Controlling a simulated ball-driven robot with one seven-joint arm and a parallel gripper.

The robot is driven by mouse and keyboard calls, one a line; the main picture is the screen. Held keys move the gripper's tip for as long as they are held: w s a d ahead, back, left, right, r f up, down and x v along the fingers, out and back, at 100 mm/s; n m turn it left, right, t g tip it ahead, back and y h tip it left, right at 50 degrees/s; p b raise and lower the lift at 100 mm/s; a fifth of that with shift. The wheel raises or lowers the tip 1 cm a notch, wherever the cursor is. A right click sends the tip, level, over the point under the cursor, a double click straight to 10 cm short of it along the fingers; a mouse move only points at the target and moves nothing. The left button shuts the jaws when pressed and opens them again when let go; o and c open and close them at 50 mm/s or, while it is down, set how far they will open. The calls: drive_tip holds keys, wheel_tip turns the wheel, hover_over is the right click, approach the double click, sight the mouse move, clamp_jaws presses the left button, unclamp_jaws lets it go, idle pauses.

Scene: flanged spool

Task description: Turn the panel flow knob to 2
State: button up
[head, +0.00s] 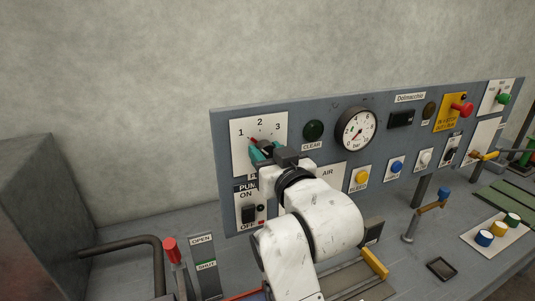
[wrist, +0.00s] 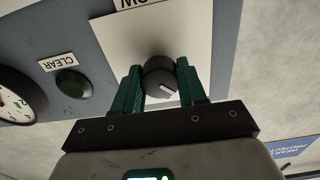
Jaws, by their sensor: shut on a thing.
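The flow knob (wrist: 160,78) is a dark round knob on a white plate (head: 240,146) marked 1, 2 and 3 at the left end of the panel. My gripper (head: 262,151) is at the plate, its green fingers on either side of the knob. In the wrist view my gripper (wrist: 160,84) is shut on the knob. That view is upside down; the knob's white line points down and a little right, which is up and left on the panel, toward the 1 side. In the head view my gripper hides most of the knob.
The green CLEAR button (head: 313,130) and the bar gauge (head: 356,130) are right of the plate. The pump switch (head: 249,213) is below it. A red-topped lever (head: 170,250) stands at the lower left. The wall above the panel is bare.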

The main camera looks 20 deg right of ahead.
drive_tip(key=m, duration=0.4)
drive_tip(key=shift+m+b, duration=0.6)
drive_tip(key=shift+m, duration=1.7)
drive_tip(key=o, duration=1.1)
drive_tip(key=shift+c, duration=0.2)
drive_tip(key=s+b, duration=0.1)
drive_tip(key=s, duration=0.9)
drive_tip(key=shift+s+b, duration=0.35)
drive_tip(key=shift+s, duration=0.05)
drive_tip(key=shift+f, duration=0.1)
